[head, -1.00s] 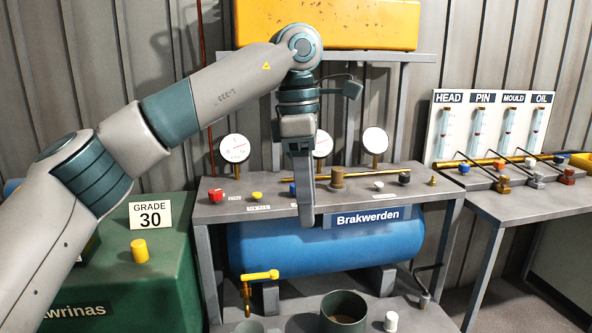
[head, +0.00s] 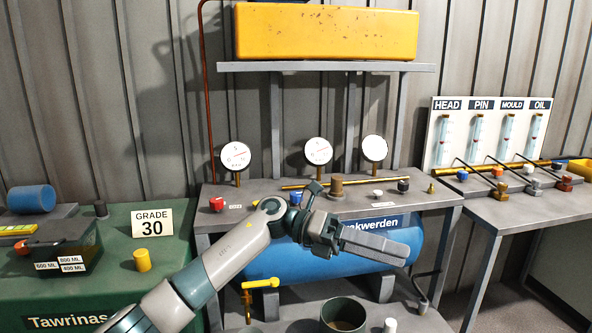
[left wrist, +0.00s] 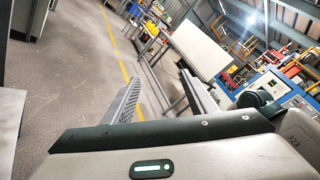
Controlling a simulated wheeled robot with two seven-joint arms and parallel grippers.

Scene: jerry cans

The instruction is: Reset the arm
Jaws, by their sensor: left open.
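My left arm comes in from the bottom left of the head view. Its gripper (head: 376,243) points right, in front of the blue tank (head: 262,262) with the "Brakwerden" label, and hides part of that label. The gripper is empty. In the left wrist view its two fingers (left wrist: 160,92) stand apart with nothing between them, and the floor and distant workshop show beyond. My right gripper does not show in either view.
A grey bench (head: 400,200) holds gauges, coloured knobs and a brass pipe. A green cabinet (head: 120,240) with a "GRADE 30" sign (head: 151,223) stands at left. A dark green pot (head: 343,315) and a yellow tap (head: 261,283) are below. A right-hand table (head: 510,207) carries valves.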

